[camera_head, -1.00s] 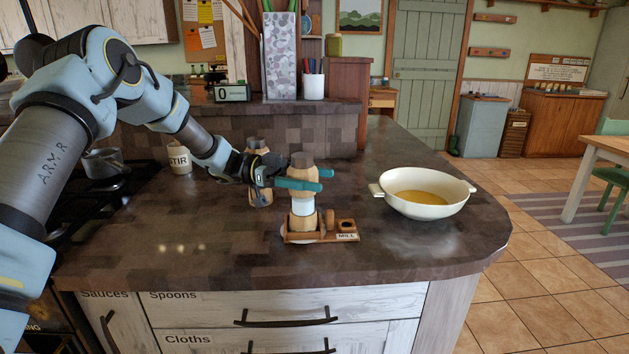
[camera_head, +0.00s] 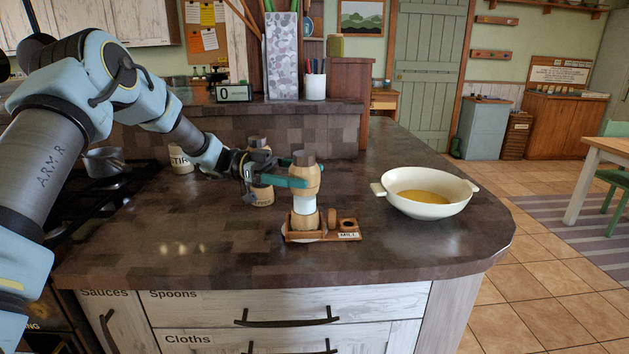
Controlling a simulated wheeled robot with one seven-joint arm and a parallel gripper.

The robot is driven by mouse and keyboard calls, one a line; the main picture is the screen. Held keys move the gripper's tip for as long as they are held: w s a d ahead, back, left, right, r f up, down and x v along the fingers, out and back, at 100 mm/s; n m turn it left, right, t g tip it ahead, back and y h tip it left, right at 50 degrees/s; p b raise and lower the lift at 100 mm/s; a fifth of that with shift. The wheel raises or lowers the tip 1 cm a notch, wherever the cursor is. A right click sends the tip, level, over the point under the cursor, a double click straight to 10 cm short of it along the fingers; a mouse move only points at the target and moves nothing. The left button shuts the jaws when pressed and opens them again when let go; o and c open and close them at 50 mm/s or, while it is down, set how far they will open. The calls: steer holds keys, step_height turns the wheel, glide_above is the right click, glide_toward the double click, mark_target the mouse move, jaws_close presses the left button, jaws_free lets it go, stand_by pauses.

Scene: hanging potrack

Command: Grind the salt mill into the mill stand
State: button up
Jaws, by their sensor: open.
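A wooden mill with a dark top and a white band (camera_head: 306,182) stands upright in the wooden mill stand (camera_head: 335,237), which carries a MILL label. My gripper (camera_head: 295,178) is open, with teal fingers pointing right, just left of the mill's upper body. The nearer fingertip overlaps the mill's left edge in the picture; I cannot tell if it touches. A second wooden mill (camera_head: 262,190) stands behind the gripper, partly hidden by it. I cannot read which mill holds salt.
A white two-handled bowl (camera_head: 425,207) with yellow contents stands to the right. A jar labelled STIR (camera_head: 181,160) is partly hidden behind my arm. A pot (camera_head: 104,160) is on the stove at left. The counter's front left and the area right of the stand are clear.

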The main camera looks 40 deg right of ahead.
steer(key=b+v, duration=0.2)
steer(key=v, duration=0.5)
steer(key=shift+w, duration=0.3)
steer(key=shift+a, duration=0.1)
step_height(320, 180, up, 5)
steer(key=s+n+t+h, duration=0.2)
steer(key=s+n+h, duration=0.1)
steer(key=h, duration=0.4)
steer(key=n+t+h, duration=0.3)
steer(key=n+t, duration=0.6)
steer(key=t, duration=0.4)
glide_toward(315, 170)
steer(key=shift+w+d+f, duration=0.2)
steer(key=shift+w+d, duration=0.05)
steer(key=shift+w, duration=0.3)
steer(key=shift+w+d+f, duration=0.15)
steer(key=shift+w+d, duration=0.15)
steer(key=shift+w, duration=0.25)
steer(key=d+p, duration=0.1)
steer(key=d, duration=0.6)
steer(key=d+p, duration=0.1)
steer(key=d, duration=0.2)
steer(key=shift+s+d+p, duration=0.35)
